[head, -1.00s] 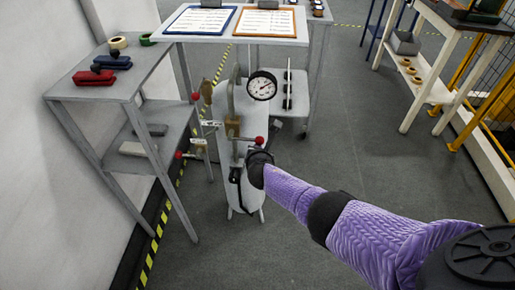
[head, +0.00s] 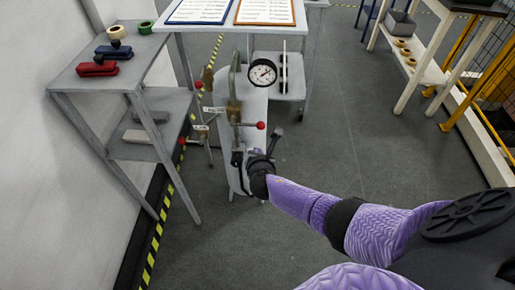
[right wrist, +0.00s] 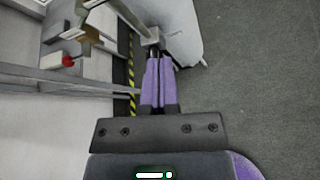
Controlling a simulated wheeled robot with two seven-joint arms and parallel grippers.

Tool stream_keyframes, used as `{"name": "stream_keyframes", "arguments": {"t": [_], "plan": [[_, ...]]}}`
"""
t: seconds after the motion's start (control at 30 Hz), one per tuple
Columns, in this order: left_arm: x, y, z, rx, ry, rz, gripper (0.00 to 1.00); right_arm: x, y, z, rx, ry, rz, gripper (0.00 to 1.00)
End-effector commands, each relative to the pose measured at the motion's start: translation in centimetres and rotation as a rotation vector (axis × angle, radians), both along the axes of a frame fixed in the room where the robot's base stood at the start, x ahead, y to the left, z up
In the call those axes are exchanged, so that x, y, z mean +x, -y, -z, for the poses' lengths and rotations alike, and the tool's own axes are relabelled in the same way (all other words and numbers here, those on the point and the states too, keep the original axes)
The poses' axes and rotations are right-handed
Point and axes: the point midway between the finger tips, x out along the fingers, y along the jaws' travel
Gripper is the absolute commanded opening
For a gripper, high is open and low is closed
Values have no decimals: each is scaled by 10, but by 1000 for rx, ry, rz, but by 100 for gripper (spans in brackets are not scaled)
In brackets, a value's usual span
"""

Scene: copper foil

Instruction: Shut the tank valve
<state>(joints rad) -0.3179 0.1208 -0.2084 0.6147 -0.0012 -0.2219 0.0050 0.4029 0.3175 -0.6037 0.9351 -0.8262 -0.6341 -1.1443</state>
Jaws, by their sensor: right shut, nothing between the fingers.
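The pale grey tank (head: 256,105) stands upright on the floor, with a round gauge (head: 262,73) at its top right. A brass valve (head: 234,112) is on its front; a lever with a red knob (head: 261,125) points right from it. My right wrist is below this knob, in front of the tank's lower part, and hides some of it.
More red-knobbed valves (head: 198,84) and white tags are left of the tank. A grey shelf (head: 120,62) with stamps stands at the left, and a table with clipboards (head: 265,12) behind. The floor right of the tank is clear.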

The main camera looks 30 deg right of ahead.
Motion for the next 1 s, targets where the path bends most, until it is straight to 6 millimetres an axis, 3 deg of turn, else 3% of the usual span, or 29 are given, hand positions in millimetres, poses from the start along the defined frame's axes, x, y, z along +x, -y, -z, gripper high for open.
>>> {"name": "stream_keyframes", "arguments": {"t": [0.03, 0.17, 0.67, 0.77, 0.87, 0.97, 1.0], "plan": [[7, 8, -11, -14, 17, 0, 43, -6, -3, -10, 2, 1, -1, 0], [21, 15, -18, -25, 45, 0, 43, -18, -9, -13, 1, 0, -1, 0], [16, 13, -17, -22, 35, -2, 43, -21, -11, -12, 1, -1, 0, 0], [15, 12, -17, -21, 33, -2, 43, -29, -11, -2, 42, -17, 22, 0], [14, 12, -17, -20, 32, -2, 43, -72, -13, 44, 262, -90, 160, 0], [14, 12, -17, -20, 32, -2, 43, -155, -21, 109, 617, -187, 469, 0], [14, 12, -17, -20, 31, -2, 43, -193, -26, 131, 754, -213, 625, 0]]}}
